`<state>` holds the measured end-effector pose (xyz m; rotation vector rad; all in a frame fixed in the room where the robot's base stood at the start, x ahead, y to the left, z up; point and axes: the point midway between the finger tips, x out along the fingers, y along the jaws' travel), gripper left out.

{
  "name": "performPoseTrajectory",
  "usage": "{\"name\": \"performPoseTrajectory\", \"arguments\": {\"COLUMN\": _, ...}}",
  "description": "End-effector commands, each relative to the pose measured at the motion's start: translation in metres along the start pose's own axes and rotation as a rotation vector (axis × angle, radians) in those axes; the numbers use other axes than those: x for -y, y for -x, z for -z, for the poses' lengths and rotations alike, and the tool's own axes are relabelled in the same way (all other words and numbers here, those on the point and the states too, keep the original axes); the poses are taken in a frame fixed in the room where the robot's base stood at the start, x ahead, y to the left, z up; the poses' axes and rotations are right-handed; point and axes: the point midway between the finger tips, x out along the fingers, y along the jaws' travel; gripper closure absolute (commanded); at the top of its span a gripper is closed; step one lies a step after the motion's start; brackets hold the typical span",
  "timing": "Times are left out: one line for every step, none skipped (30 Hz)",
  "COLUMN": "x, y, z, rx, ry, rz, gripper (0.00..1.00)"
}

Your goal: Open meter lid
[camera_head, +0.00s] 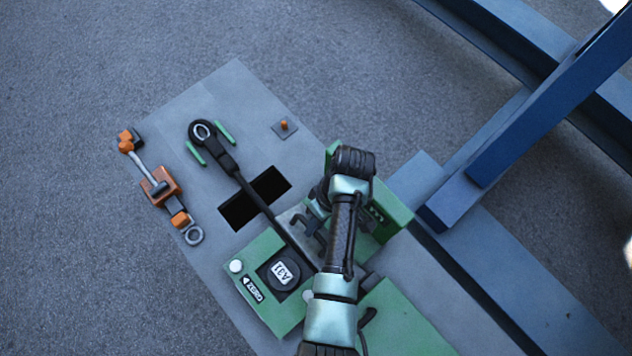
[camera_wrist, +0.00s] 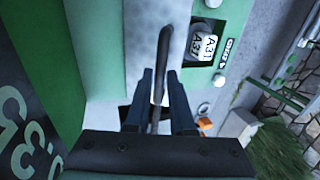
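A green upright panel (camera_head: 392,216) with white marks stands beside my arm; in the wrist view large pale digits (camera_wrist: 22,150) show at the left on a dark face. I cannot tell for certain which part is the meter lid. My gripper (camera_head: 312,218) is low over a grey metal plate (camera_head: 294,217), partly hidden by my arm in the head view. In the wrist view my gripper (camera_wrist: 160,75) has its fingers apart, with a thin dark bar (camera_wrist: 164,45) between them. A gap shows beside the bar; I cannot tell whether it touches either finger.
An orange jointed piece (camera_head: 162,187) lies left. Blue beams (camera_head: 530,110) stand at the right.

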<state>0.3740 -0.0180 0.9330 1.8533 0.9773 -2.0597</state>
Motion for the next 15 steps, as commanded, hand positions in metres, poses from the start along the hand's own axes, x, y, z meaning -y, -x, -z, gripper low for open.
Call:
{"name": "performPoseTrajectory", "arguments": {"x": 0.0, "y": 0.0002, "z": 0.0001, "rx": 0.0, "ry": 0.0, "rz": 0.0, "gripper": 0.67}}
{"name": "performPoseTrajectory", "arguments": {"x": 0.0, "y": 0.0002, "z": 0.0, "rx": 0.001, "ry": 0.0, "rz": 0.0, "gripper": 0.61}}
{"name": "performPoseTrajectory", "arguments": {"x": 0.0001, "y": 0.0, "z": -0.0002, "rx": 0.001, "ry": 0.0, "rz": 0.0, "gripper": 0.54}}
{"name": "performPoseTrajectory", "arguments": {"x": 0.0001, "y": -0.0001, "z": -0.0004, "rx": 0.002, "ry": 0.0, "rz": 0.0, "gripper": 0.53}}
{"name": "performPoseTrajectory", "arguments": {"x": 0.0002, "y": -0.0002, "z": -0.0005, "rx": 0.002, "ry": 0.0, "rz": 0.0, "gripper": 0.53}}
{"name": "performPoseTrajectory", "arguments": {"x": 0.0002, "y": -0.0003, "z": -0.0006, "rx": 0.003, "ry": 0.0, "rz": 0.0, "gripper": 0.53}}
{"name": "performPoseTrajectory", "arguments": {"x": 0.0003, "y": -0.0003, "z": -0.0007, "rx": 0.003, "ry": 0.0, "rz": 0.001, "gripper": 0.53}}
{"name": "performPoseTrajectory", "arguments": {"x": 0.0003, "y": -0.0004, "z": -0.0008, "rx": 0.003, "ry": 0.0, "rz": 0.001, "gripper": 0.53}}
{"name": "performPoseTrajectory", "arguments": {"x": 0.0003, "y": -0.0005, "z": -0.0009, "rx": 0.003, "ry": -0.001, "rz": 0.001, "gripper": 0.53}}
{"name": "performPoseTrajectory", "arguments": {"x": 0.0003, "y": -0.0005, "z": -0.001, "rx": 0.004, "ry": -0.001, "rz": 0.001, "gripper": 0.53}}
{"name": "performPoseTrajectory", "arguments": {"x": 0.0003, "y": -0.0005, "z": -0.001, "rx": 0.004, "ry": -0.001, "rz": 0.001, "gripper": 0.53}}
{"name": "performPoseTrajectory", "arguments": {"x": 0.0003, "y": 0.0, "z": -0.001, "rx": 0.004, "ry": -0.001, "rz": 0.001, "gripper": 0.53}}
{"name": "performPoseTrajectory", "arguments": {"x": 0.0001, "y": 0.001, "z": -0.001, "rx": 0.004, "ry": -0.001, "rz": 0.001, "gripper": 0.53}}
{"name": "performPoseTrajectory", "arguments": {"x": 0.0, "y": 0.0025, "z": -0.0008, "rx": 0.003, "ry": -0.001, "rz": 0.0, "gripper": 0.53}}
{"name": "performPoseTrajectory", "arguments": {"x": -0.0002, "y": 0.0056, "z": -0.0007, "rx": 0.003, "ry": -0.001, "rz": 0.0, "gripper": 0.53}}
